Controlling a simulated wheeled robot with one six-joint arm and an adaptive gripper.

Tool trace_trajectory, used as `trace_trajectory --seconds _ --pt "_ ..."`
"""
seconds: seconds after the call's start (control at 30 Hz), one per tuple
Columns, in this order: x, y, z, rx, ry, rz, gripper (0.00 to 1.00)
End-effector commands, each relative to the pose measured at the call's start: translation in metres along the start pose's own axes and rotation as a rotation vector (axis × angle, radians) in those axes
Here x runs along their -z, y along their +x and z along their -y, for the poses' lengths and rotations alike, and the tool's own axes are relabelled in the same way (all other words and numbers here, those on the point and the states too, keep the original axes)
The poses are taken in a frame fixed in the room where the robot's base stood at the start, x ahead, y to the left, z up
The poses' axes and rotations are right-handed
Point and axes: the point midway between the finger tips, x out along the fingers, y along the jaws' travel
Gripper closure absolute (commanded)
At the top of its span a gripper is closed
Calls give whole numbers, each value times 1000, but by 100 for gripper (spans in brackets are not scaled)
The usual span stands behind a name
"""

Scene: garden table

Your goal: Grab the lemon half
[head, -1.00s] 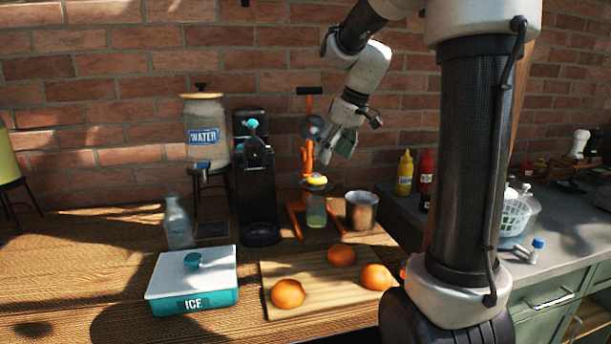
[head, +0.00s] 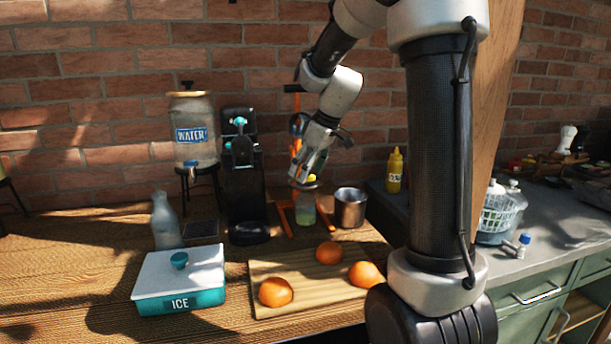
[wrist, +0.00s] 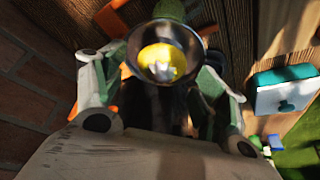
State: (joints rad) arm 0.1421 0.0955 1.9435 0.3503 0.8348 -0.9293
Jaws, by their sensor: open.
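The lemon half (head: 312,178) shows as a small yellow patch on the orange-framed press, above a glass (head: 305,211) of pale green liquid. In the wrist view the lemon half (wrist: 158,60) sits in a dark round cup (wrist: 186,40) with a bright spot on it. My gripper (head: 305,172) is open and comes down at the lemon from above. In the wrist view its two fingers stand left and right of the cup and the lemon. Whether they touch it cannot be told. In the head view the gripper hides part of the lemon and press.
A metal cup (head: 350,207) stands close right of the press, and a black machine (head: 243,180) close left. A cutting board (head: 300,296) with oranges lies in front. An ice box (head: 180,280), a bottle (head: 165,222) and a water jar (head: 193,130) are further left. A brick wall rises behind.

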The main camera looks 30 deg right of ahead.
Motion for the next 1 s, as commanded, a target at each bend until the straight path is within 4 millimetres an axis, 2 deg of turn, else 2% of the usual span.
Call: trace_trajectory --seconds 0.23,0.5,0.57,0.6,0.83,1.0 --pt "0 2 0 0 0 -1 28" --pt "0 2 0 -1 1 -1 76" --pt "0 2 0 -1 0 -1 77" --pt "0 2 0 -1 0 -1 80" --pt "1 0 0 -1 0 -1 81" --pt "6 -12 0 -2 -1 -3 81"
